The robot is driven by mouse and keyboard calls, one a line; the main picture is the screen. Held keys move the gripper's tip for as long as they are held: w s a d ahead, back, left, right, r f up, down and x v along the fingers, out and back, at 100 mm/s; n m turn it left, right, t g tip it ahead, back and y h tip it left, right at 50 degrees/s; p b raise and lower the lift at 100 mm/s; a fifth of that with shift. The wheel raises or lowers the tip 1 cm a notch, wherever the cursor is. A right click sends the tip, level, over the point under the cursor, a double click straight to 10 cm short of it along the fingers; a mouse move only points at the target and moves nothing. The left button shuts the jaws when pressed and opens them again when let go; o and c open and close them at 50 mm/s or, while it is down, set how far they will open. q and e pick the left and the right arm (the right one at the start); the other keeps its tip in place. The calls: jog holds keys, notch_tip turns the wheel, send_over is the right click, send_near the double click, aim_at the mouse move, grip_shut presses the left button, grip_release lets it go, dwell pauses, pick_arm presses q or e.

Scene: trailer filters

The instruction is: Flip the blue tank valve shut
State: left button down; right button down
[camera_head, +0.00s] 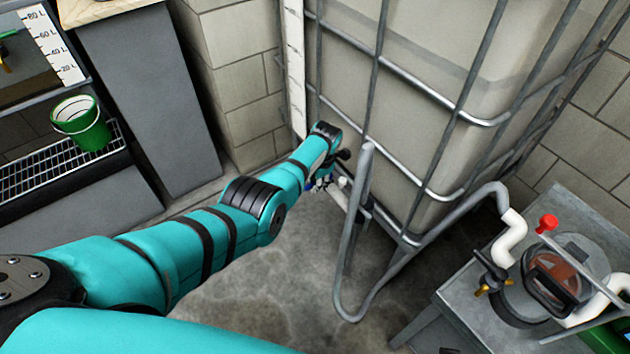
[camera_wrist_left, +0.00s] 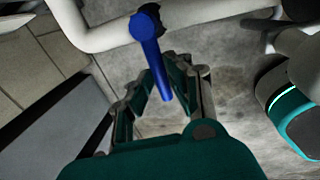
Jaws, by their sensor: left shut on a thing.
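The blue tank valve handle (camera_wrist_left: 151,48) shows in the left wrist view as a blue lever with a round hub, mounted on a white pipe (camera_wrist_left: 110,35). Its lower end lies between the fingers of my left gripper (camera_wrist_left: 161,80), which is shut on it. In the head view my left gripper (camera_head: 323,182) is small and partly hidden by its own wrist, low beside the caged tank (camera_head: 420,130). Only a small blue spot of the handle (camera_head: 309,186) shows there. My right gripper is not in view.
A bent grey metal tube (camera_head: 349,245) stands just right of my left gripper. A grey bench (camera_head: 590,215) with a pump and a red knob (camera_head: 547,223) is at the right. A green bucket (camera_head: 82,125) sits on a rack at the left. Concrete floor (camera_head: 255,290) is open below.

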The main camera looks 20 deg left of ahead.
pick_arm(q)
jog(key=shift+d, duration=0.1)
dwell(0.3)
jog(key=c, duration=1.3)
grip_release()
jog(key=shift+o, duration=0.2)
jog(key=shift+d+r, duration=0.1)
jog(key=shift+r, duration=0.5)
notch_tip(320, 180, up, 10)
jog(key=s+d, duration=0.1)
jog(key=shift+s+d+r, duration=0.2)
jog(key=shift+d+r, duration=0.05)
jog(key=shift+d, duration=0.1)
